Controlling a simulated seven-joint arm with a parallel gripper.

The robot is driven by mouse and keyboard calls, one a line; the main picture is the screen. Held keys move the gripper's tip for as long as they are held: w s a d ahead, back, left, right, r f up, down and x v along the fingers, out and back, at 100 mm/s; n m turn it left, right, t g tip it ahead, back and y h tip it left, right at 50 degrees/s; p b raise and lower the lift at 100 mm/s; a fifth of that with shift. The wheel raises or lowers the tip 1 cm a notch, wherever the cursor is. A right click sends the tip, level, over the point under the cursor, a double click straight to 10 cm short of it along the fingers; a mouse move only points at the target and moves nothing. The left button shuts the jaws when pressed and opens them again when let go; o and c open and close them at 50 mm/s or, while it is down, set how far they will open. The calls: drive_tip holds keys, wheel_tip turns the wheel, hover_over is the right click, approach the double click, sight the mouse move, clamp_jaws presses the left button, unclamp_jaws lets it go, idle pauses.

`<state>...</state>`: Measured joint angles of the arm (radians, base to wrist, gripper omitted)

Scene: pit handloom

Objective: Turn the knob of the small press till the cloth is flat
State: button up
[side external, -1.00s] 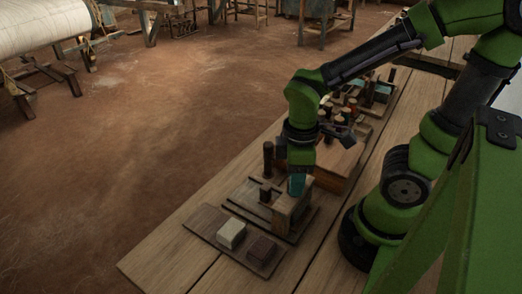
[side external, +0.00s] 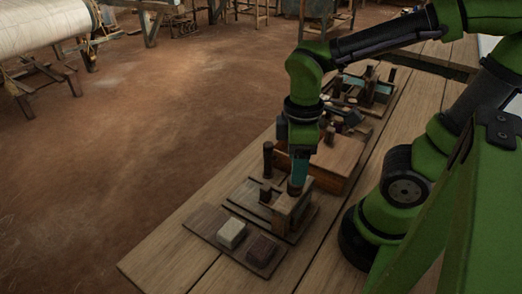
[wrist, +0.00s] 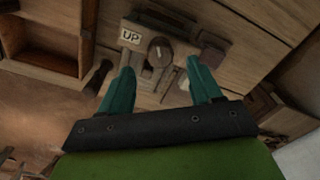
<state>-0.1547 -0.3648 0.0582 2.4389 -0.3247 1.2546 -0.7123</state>
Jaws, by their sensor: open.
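The small wooden press (side external: 290,213) stands near the front of the bench, on a dark base with a post. In the wrist view a round dark knob (wrist: 160,51) with a pale mark on top sits beside a white "UP" label (wrist: 131,37). My gripper (wrist: 160,68) is open, its teal fingers apart with the knob between and just beyond the tips in the picture. I cannot tell if they touch it. In the side view my gripper (side external: 297,189) points down at the press top and hides the knob. I cannot make out the cloth.
A board in front of the press bears a pale block (side external: 231,233) and a dark block (side external: 261,250). Behind it stands a wooden box (side external: 335,155), with several small tools and fittings farther back. Bare bench lies at the front left.

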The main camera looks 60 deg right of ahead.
wheel_tip(320, 180, up, 12)
drive_tip(key=shift+r, duration=0.15)
idle(0.3)
